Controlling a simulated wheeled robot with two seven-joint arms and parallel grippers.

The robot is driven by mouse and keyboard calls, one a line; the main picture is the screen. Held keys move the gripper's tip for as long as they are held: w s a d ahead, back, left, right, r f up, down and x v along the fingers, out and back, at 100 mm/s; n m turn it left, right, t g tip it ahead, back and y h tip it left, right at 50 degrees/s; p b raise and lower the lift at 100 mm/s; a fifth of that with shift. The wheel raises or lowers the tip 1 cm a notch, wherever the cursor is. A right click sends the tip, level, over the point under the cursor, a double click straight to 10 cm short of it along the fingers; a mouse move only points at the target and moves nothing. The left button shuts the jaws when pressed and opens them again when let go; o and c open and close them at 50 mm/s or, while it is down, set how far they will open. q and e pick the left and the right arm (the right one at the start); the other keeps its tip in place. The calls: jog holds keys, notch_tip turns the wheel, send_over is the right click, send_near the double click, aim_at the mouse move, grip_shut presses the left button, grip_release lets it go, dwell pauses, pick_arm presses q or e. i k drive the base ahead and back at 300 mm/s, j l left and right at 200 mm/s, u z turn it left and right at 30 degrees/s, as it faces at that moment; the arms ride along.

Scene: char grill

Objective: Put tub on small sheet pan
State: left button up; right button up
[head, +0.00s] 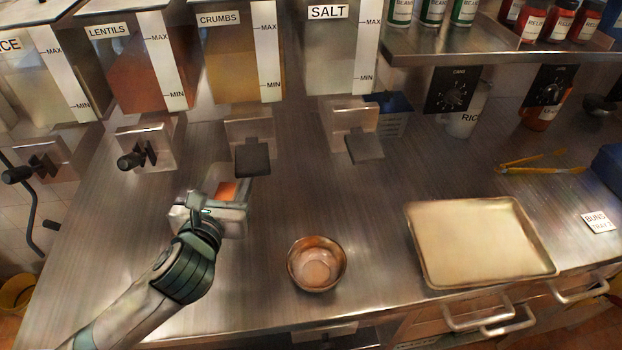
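A small clear tub (234,188) with orange-brown showing inside is on the left of the counter, just in front of the crumbs dispenser's dark flap. My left gripper (222,203) is right at the tub's near side and overlaps it in the picture. The gripper body hides the near part of the tub, and I cannot tell whether the fingers are closed on it. The small sheet pan (480,243), shallow, pale and empty, lies flat on the right of the counter. My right gripper is out of view.
A copper-coloured bowl (317,263) stands between the tub and the pan. Dispensers for lentils (145,70), crumbs (240,60) and salt (338,50) line the back. Yellow tongs (540,168) lie behind the pan. Bare counter lies between bowl and pan.

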aim_at(442, 245)
jog(key=k+l, duration=0.7)
jog(key=l, duration=0.25)
jog(key=k+l, duration=0.35)
jog(key=l+z, duration=0.1)
jog(key=z, duration=1.05)
